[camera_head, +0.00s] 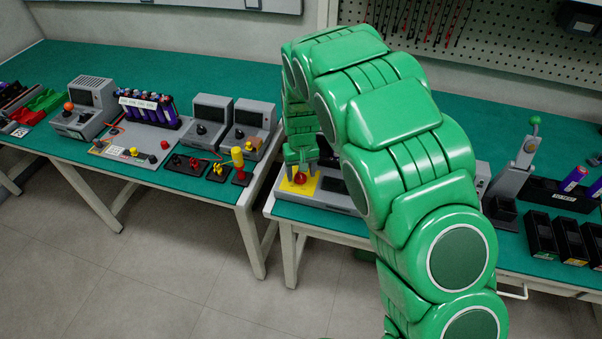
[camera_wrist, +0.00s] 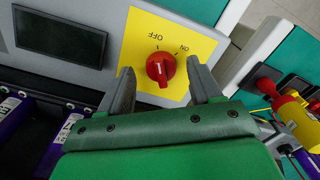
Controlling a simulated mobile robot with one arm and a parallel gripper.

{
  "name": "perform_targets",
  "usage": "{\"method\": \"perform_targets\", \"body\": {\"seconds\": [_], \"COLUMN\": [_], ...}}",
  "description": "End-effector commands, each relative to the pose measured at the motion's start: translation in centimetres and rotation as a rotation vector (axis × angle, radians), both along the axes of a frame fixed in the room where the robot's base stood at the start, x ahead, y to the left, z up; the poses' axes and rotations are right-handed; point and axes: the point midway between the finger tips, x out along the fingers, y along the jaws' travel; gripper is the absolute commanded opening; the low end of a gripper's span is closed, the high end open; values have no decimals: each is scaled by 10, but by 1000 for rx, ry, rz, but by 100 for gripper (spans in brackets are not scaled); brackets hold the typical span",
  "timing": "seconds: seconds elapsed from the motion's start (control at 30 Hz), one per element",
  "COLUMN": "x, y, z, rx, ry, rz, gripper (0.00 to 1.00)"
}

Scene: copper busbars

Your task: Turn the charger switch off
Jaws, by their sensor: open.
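The charger switch is a red rotary knob (camera_wrist: 161,68) on a yellow plate (camera_wrist: 205,45) marked OFF and ON. Both words look upside down in the wrist view. A small white mark shows on the knob, but I cannot tell surely which word it points to. My open gripper (camera_wrist: 159,67) has one finger to each side of the knob, with visible gaps. In the head view my gripper (camera_head: 301,166) points down over the red knob (camera_head: 299,178) and yellow plate (camera_head: 311,185). The charger's grey body (camera_head: 322,199) is partly hidden by my arm.
A dark display panel (camera_wrist: 60,38) sits beside the yellow plate. Purple cells (camera_wrist: 68,140) lie close to my left finger in the wrist view. A yellow-and-red handle (camera_head: 238,162) stands on the left table, across a narrow gap between tables.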

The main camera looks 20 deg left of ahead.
Motion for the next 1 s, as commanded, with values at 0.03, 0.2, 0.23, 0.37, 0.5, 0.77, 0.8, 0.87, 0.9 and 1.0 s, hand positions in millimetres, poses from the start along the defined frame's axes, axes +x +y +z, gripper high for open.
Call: {"method": "perform_targets", "body": {"seconds": [0.03, 0.2, 0.23, 0.37, 0.5, 0.77, 0.8, 0.87, 0.9, 1.0], "x": [1, 1, 1, 1, 0, 0, 0, 0, 0, 0], "y": [0, 0, 0, 0, 0, -1, -1, -1, -1, -1], "z": [6, 31, 36, 55, 65, 66, 66, 66, 66, 66], "rx": [2, 2, 2, 3, 1, -1, -1, -1, -1, -1], "ry": [-3, -3, -3, -4, -2, 1, 1, 1, 1, 1], "rz": [0, 0, 0, 0, 0, 0, 0, 0, 0, -1], "gripper": [64, 64, 64, 64, 64, 64, 64, 64, 64, 64]}}
